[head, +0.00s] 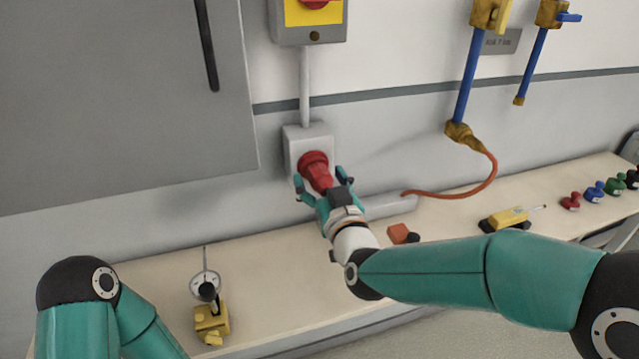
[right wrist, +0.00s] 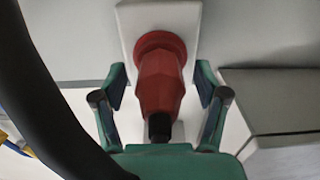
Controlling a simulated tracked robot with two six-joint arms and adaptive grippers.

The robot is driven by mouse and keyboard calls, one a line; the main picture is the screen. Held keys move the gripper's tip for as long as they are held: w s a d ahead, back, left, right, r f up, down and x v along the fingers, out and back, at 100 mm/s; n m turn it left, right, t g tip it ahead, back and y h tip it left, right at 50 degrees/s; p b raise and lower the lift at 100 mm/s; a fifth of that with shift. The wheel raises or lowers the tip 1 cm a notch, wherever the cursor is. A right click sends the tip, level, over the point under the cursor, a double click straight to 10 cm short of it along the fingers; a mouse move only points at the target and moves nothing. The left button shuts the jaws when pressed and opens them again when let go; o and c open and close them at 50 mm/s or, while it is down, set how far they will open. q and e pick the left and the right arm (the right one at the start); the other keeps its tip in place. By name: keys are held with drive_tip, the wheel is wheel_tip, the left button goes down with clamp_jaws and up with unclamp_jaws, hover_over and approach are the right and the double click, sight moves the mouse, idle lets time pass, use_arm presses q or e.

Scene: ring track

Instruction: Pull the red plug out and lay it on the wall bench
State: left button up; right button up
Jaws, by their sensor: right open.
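The red plug (head: 315,169) sits in a pale grey wall socket box (head: 295,139), below a grey and yellow switch box. My right gripper (head: 324,184) is open with its fingers on either side of the plug. In the right wrist view the plug (right wrist: 158,85) stands between the two open fingers (right wrist: 160,100), with a visible gap on each side. The wall bench (head: 265,262) runs along the wall below the socket. My left arm shows at the lower left, but its gripper is not in the picture.
On the bench are a dial gauge on a yellow base (head: 211,322), an orange block (head: 398,233), a yellow tool (head: 508,218) and several coloured stamps (head: 594,191). An orange hose (head: 470,190) hangs from a blue pipe. Bench between gauge and block is largely clear.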

idle(0.3)
clamp_jaws()
drive_tip(key=shift+s, duration=0.1)
drive_tip(key=shift+b+v, duration=0.6)
drive_tip(key=shift+v, duration=0.3)
drive_tip(key=shift+b+v, duration=0.85)
drive_tip(key=shift+v, duration=1.15)
